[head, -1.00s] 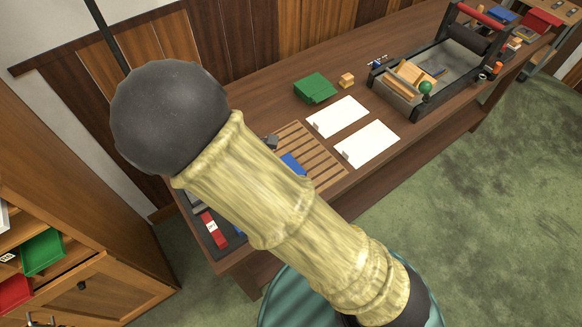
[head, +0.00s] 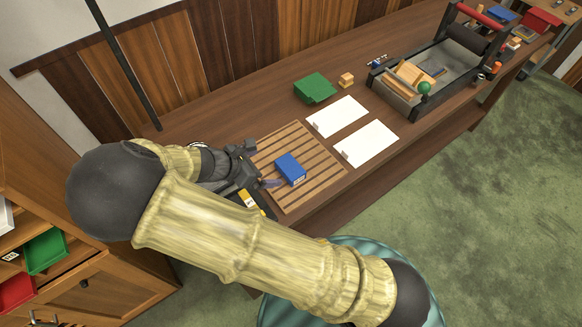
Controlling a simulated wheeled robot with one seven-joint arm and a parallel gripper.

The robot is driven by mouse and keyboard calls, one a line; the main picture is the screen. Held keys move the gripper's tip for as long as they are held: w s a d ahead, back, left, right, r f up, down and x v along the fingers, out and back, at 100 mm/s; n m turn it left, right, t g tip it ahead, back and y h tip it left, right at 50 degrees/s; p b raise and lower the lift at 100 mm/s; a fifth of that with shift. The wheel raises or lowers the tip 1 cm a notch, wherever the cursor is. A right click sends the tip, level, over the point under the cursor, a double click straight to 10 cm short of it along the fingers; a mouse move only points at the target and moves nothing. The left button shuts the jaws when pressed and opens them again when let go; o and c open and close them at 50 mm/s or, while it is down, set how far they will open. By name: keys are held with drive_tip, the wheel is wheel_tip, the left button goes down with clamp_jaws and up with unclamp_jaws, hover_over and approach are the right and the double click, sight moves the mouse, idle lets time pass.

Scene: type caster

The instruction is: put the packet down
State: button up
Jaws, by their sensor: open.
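A blue packet (head: 290,168) lies on the slatted wooden board (head: 310,196) on the bench, fully in sight in the head view. My gripper (head: 262,168) is open, just left of the packet, with its fingers pointing toward it. The fingers look apart from the packet, though the small gap is hard to judge. My arm hides part of the bench's left end.
Two white sheets (head: 337,117) (head: 366,145) lie right of the board. A green block (head: 315,88) and a small wooden block (head: 346,79) sit behind them. A black-framed press (head: 445,65) stands farther right. A yellow-and-white item (head: 249,203) shows beside my arm.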

sight(289, 167)
drive_tip(key=p+x, duration=0.1)
drive_tip(key=x, duration=0.7)
drive_tip(key=shift+w+d, duration=0.1)
drive_tip(key=shift+w, duration=0.05)
drive_tip(key=shift+s, duration=0.2)
drive_tip(key=p+x, duration=0.2)
drive_tip(key=x, duration=0.2)
drive_tip(key=shift+w+d, duration=0.2)
drive_tip(key=shift+d, duration=0.1)
drive_tip(key=shift+w+d+f, duration=0.15)
drive_tip(key=shift+f, duration=0.05)
drive_tip(key=c, duration=1.5)
drive_tip(key=shift+r, duration=0.1)
